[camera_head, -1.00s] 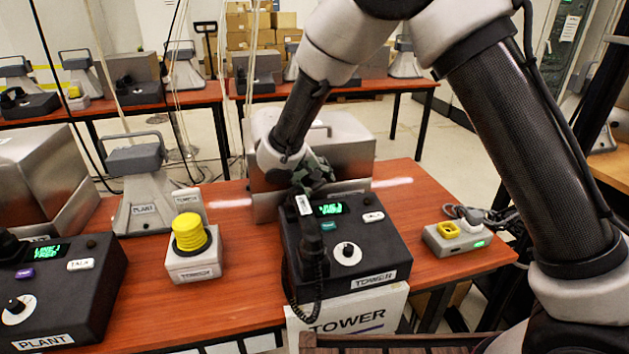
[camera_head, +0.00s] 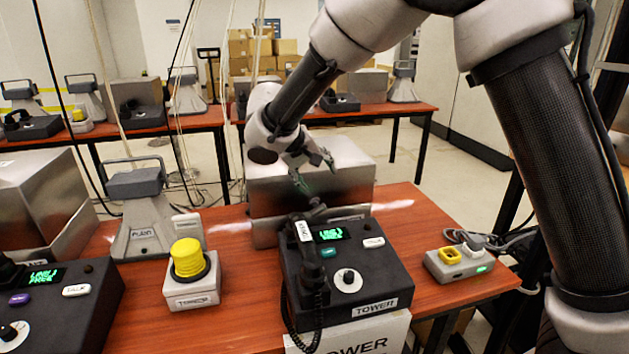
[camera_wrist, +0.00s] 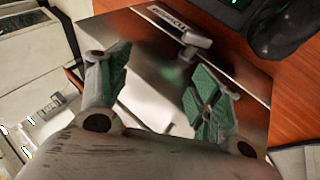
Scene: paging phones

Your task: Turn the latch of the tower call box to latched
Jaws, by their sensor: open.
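The tower call box is a shiny metal box (camera_head: 352,180) behind the tower phone, and it fills much of the wrist view (camera_wrist: 150,75). A small grey latch (camera_wrist: 195,42) stands out from its front by a label (camera_wrist: 165,18); it also shows in the head view (camera_head: 318,203), just above the handset. I cannot tell its exact turn. My gripper (camera_head: 313,172) is in front of the box, above the latch. Its green-padded fingers are spread and empty in the wrist view (camera_wrist: 158,92), with the latch beyond them and apart from them.
The tower phone (camera_head: 385,275) with its handset (camera_head: 308,255) stands close below the gripper. A yellow-button box (camera_head: 191,275) is at left, and a small grey box (camera_head: 460,265) at right. Bare red table (camera_head: 235,250) lies between.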

